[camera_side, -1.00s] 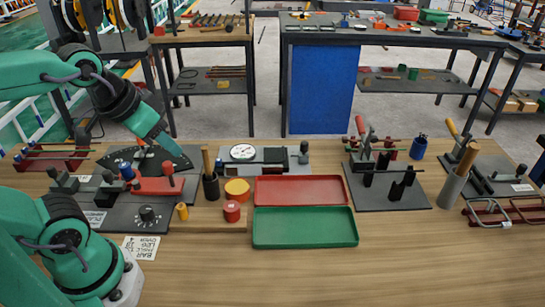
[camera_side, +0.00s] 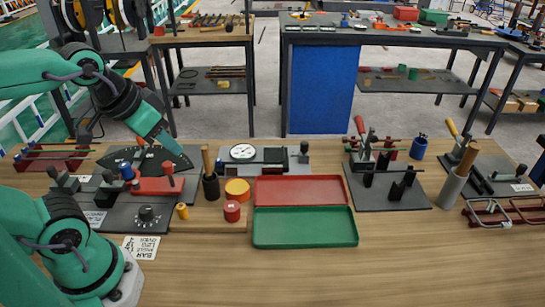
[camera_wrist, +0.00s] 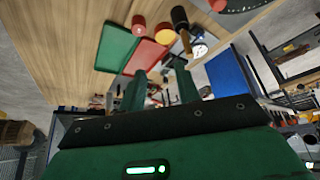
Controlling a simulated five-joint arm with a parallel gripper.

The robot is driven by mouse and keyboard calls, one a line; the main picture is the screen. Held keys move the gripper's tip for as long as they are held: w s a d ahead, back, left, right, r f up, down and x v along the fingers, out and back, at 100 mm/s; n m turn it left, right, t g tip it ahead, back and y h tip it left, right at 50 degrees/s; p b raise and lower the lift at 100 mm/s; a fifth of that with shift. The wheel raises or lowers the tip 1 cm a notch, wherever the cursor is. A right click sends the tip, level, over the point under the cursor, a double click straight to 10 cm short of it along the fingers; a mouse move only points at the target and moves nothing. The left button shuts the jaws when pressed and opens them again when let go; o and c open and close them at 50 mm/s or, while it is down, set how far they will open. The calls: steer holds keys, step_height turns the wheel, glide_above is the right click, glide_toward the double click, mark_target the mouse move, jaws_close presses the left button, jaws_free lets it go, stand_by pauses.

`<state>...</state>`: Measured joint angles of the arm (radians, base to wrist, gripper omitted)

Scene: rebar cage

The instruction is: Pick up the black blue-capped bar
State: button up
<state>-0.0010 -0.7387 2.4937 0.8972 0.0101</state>
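My gripper (camera_side: 184,164) hangs over the left part of the bench, above the dark plate with a curved scale, pointing down and to the right. In the wrist view its two green fingers (camera_wrist: 161,76) stand apart with nothing between them. I cannot make out a black bar with a blue cap for certain. Thin bars lie across a dark red rack (camera_side: 55,158) at the far left, their end colours too small to tell. A blue knob (camera_side: 126,172) stands on the bending fixture with a red lever (camera_side: 158,186).
A red tray (camera_side: 300,190) and a green tray (camera_side: 305,228) lie empty mid-bench. A dark cup (camera_side: 211,187), yellow disc (camera_side: 237,191), red cylinder (camera_side: 232,211) and dial gauge (camera_side: 243,152) are close to the gripper. A rebar jig (camera_side: 390,185) stands right. The front bench is clear.

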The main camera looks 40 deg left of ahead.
steer(key=w+a+f+m+g, duration=0.1)
steer(key=w+a+f+m, duration=0.1)
steer(key=w+f+m, duration=0.2)
steer(key=w+a+f+m+g, duration=0.1)
steer(key=w+a+f+m, duration=0.2)
steer(key=w+f, duration=0.7)
steer(key=shift+w+f+m+g, duration=0.3)
steer(key=shift+w+m, duration=0.7)
steer(key=shift+w, duration=3.95)
steer(key=shift+x, duration=1.2)
steer(key=shift+x, duration=2.6)
